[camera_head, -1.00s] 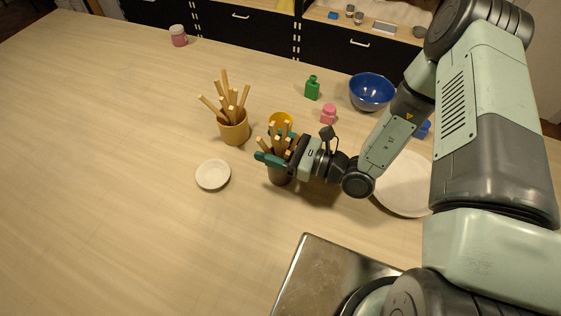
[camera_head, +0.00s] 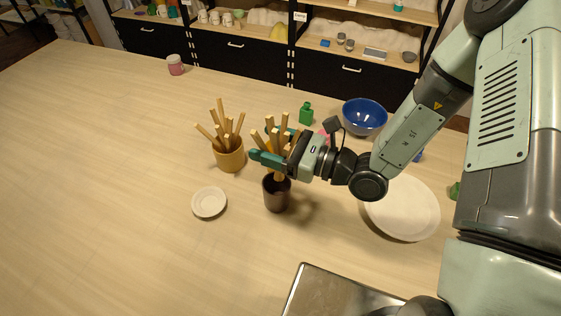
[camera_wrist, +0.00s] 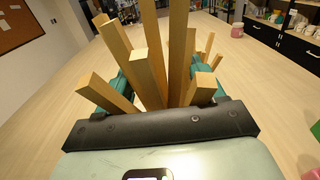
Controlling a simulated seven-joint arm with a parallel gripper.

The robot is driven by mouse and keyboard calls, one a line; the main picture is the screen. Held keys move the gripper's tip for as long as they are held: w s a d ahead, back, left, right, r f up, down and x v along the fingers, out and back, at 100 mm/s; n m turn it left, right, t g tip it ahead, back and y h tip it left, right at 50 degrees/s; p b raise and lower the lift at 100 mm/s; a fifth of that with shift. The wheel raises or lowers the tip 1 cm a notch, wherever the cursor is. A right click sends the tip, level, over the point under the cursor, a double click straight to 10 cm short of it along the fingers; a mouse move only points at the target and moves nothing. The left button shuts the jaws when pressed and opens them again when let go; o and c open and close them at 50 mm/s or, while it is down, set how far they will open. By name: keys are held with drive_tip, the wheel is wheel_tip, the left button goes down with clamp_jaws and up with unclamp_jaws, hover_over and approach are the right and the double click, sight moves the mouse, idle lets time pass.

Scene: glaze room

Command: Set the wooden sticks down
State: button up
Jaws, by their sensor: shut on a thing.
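My gripper (camera_head: 272,146) is shut on a bundle of wooden sticks (camera_head: 270,124) just above a dark brown cup (camera_head: 277,194). The sticks fan upward between the teal fingers, and they also show large in the wrist view (camera_wrist: 150,75). A lower piece of stick shows between the fingers and the cup's mouth. I cannot tell whether the lower ends are still inside the cup. The cup stands upright on the table.
A mustard cup (camera_head: 229,156) with other sticks stands left of my gripper. A small white dish (camera_head: 209,202), green bottle (camera_head: 306,113), blue bowl (camera_head: 365,116), white plate (camera_head: 403,208) and metal tray (camera_head: 335,293) surround it. The table's left (camera_head: 90,170) is clear.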

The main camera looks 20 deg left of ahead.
drive_tip(key=w+d+m+t+h, duration=0.1)
drive_tip(key=w+d+m+t, duration=0.35)
drive_tip(key=w+d, duration=0.4)
wheel_tip(320, 180, down, 10)
drive_tip(key=w+t, duration=0.1)
drive_tip(key=shift+w+a+n, duration=0.3)
drive_tip(key=shift+w+n, duration=0.1)
drive_tip(key=shift+n, duration=0.05)
drive_tip(key=shift+f, duration=0.15)
drive_tip(key=o, duration=1.4)
drive_tip(key=v, duration=1.2)
